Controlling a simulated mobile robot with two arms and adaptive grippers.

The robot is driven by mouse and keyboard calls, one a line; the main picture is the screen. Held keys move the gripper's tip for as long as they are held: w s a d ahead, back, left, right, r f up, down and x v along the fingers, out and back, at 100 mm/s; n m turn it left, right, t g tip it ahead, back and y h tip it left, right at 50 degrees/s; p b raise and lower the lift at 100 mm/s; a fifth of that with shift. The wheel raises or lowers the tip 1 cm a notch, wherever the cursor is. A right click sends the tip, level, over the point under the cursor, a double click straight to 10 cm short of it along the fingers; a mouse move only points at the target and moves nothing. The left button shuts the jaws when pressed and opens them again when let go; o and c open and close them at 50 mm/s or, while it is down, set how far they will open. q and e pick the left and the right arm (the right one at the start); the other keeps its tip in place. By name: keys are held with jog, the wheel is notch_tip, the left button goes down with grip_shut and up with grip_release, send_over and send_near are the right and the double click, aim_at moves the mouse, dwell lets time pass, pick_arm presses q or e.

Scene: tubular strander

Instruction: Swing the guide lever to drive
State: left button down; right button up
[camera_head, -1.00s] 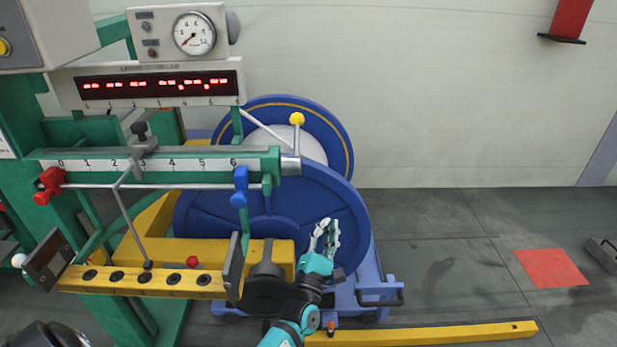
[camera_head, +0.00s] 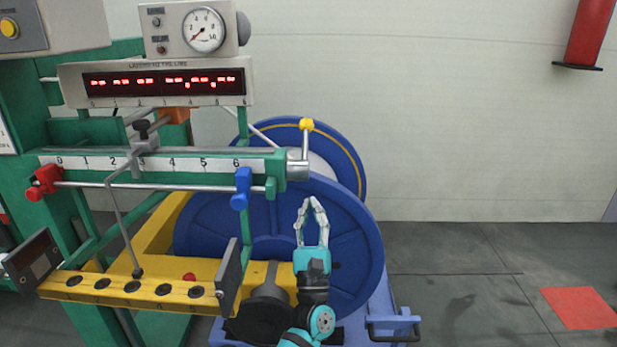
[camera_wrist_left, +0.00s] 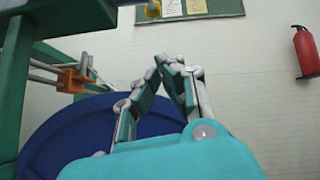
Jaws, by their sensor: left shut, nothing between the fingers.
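The guide lever is a short metal rod with a yellow knob (camera_head: 306,125), standing roughly upright at the right end of the green scaled rail (camera_head: 205,163). My right gripper is out of view.
A large blue reel (camera_head: 215,225) stands behind my gripper. A blue handle (camera_head: 241,188) and a red one (camera_head: 43,181) hang on the rail. A yellow panel (camera_head: 70,286) with several black holes is lower left. The space right of the reel is open.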

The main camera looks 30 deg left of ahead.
aim_at(306, 157)
pick_arm(q)
jog(key=w+a+r, duration=0.1)
jog(key=r, duration=0.2)
jog(key=w+a+r, duration=0.1)
jog(key=r, duration=0.2)
jog(key=w+a+r, duration=0.1)
jog(key=r, duration=0.3)
jog(key=shift+w+a+p, duration=0.25)
jog(key=shift+a+p, duration=0.05)
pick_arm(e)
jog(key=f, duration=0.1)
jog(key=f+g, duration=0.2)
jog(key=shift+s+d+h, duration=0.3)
pick_arm(q)
jog(key=shift+f, duration=0.1)
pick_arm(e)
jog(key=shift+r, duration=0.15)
